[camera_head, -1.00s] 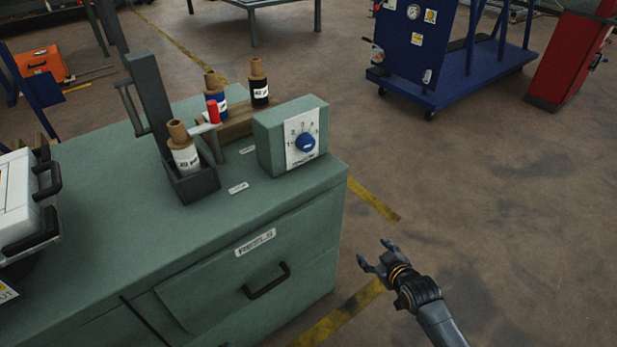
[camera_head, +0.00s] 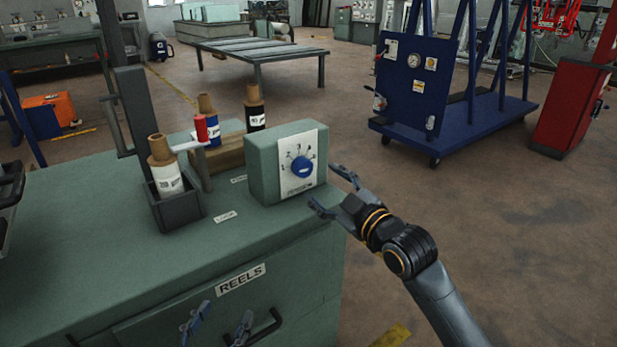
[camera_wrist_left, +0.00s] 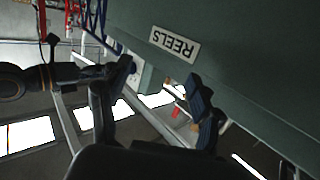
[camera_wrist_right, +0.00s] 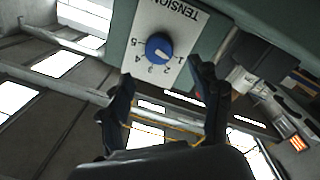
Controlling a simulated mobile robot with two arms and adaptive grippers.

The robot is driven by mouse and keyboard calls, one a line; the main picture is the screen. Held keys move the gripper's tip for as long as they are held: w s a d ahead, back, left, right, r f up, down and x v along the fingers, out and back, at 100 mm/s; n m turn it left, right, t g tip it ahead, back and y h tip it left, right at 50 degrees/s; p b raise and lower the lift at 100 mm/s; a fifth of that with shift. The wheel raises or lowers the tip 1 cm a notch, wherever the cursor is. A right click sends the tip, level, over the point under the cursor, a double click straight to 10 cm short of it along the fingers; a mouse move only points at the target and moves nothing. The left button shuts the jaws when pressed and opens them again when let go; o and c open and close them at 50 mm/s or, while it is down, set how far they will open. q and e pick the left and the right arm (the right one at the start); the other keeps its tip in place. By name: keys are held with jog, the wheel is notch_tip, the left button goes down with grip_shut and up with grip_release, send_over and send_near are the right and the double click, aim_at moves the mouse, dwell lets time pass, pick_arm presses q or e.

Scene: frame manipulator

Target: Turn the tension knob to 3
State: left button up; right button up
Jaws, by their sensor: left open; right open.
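The blue tension knob (camera_head: 302,167) is on a white dial plate (camera_head: 301,150) on the front of a green box (camera_head: 262,166) on the bench. In the right wrist view the knob (camera_wrist_right: 159,47) has a white mark that appears to point toward the 1; the numbers run from 1 to 5. My right gripper (camera_head: 322,188) is open and empty, just right of and slightly below the knob, apart from it. In its wrist view the knob lies beyond the gap between the fingers. My left gripper (camera_head: 223,318) is open and empty, low before the bench drawer.
The green bench (camera_head: 200,250) has a drawer with a REELS label (camera_head: 241,279) and a black handle (camera_head: 265,330). Left of the box stand several thread reels, one in a dark holder (camera_head: 180,208), near a red-tipped arm (camera_head: 201,128). Open floor lies to the right.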

aim_at(305, 169)
jog(key=b+x, duration=0.1)
jog(key=x, duration=0.4)
jog(key=shift+w+a, duration=0.15)
jog(key=shift+w, duration=0.1)
pick_arm(q)
notch_tip(305, 169, up, 7)
jog(key=d+t+h, duration=0.1)
jog(key=t, duration=0.3)
pick_arm(e)
jog(key=shift+w+a, duration=0.25)
jog(key=shift+w, duration=0.15)
pick_arm(q)
jog(key=shift+f, duration=0.1)
pick_arm(e)
jog(key=c, duration=1.2)
